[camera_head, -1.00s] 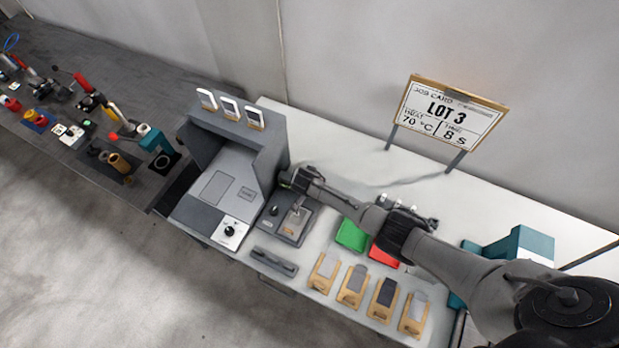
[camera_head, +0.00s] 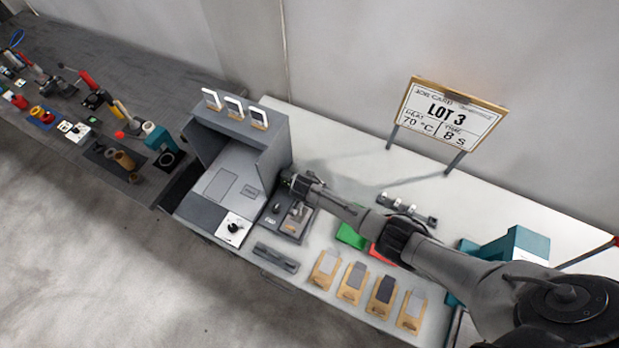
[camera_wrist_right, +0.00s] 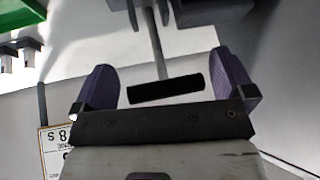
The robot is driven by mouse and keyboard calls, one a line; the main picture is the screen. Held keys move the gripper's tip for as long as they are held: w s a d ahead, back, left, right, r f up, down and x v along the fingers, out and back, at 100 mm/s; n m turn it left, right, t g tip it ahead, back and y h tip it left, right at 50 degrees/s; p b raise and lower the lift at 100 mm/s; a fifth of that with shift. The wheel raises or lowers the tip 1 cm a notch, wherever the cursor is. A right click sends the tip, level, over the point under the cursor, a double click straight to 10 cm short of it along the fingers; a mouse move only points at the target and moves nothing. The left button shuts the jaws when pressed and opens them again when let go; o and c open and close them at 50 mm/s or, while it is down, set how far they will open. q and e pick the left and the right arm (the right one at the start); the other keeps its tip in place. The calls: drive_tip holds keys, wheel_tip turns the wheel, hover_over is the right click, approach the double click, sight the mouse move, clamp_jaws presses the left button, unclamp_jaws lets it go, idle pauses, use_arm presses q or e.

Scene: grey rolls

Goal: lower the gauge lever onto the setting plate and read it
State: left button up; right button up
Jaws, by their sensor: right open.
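The gauge (camera_head: 286,222) is a dark block on the bench, right of the grey press-like machine. Its lever appears in the right wrist view as a thin grey rod (camera_wrist_right: 156,45) ending in a black crossbar (camera_wrist_right: 165,88). My right gripper (camera_head: 291,181) is at the back of the gauge. In the wrist view the right gripper (camera_wrist_right: 168,86) has its two purple fingers apart, one at each end of the crossbar, with gaps visible. The setting plate cannot be made out clearly; my arm partly covers the gauge. My left gripper is not in view.
The grey machine (camera_head: 232,185) stands close at the left. Green (camera_head: 350,236) and red (camera_head: 378,256) trays lie under my forearm. Several tan holders (camera_head: 353,284) line the front edge. A job card (camera_head: 447,118) reads LOT 3, 70 °C, 8 s. The back of the bench is fairly clear.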

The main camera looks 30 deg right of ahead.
drive_tip(key=s+a+r+p, duration=0.5)
drive_tip(key=s+a+p, duration=0.1)
drive_tip(key=s+a, duration=0.2)
drive_tip(key=shift+a+r, duration=0.2)
drive_tip(key=shift+a, duration=0.3)
idle(0.9)
idle(0.4)
drive_tip(key=b+v, duration=0.1)
drive_tip(key=v, duration=1.2)
drive_tip(key=shift+a+r, duration=0.2)
drive_tip(key=shift+r, duration=0.15)
drive_tip(key=shift+s, duration=0.1)
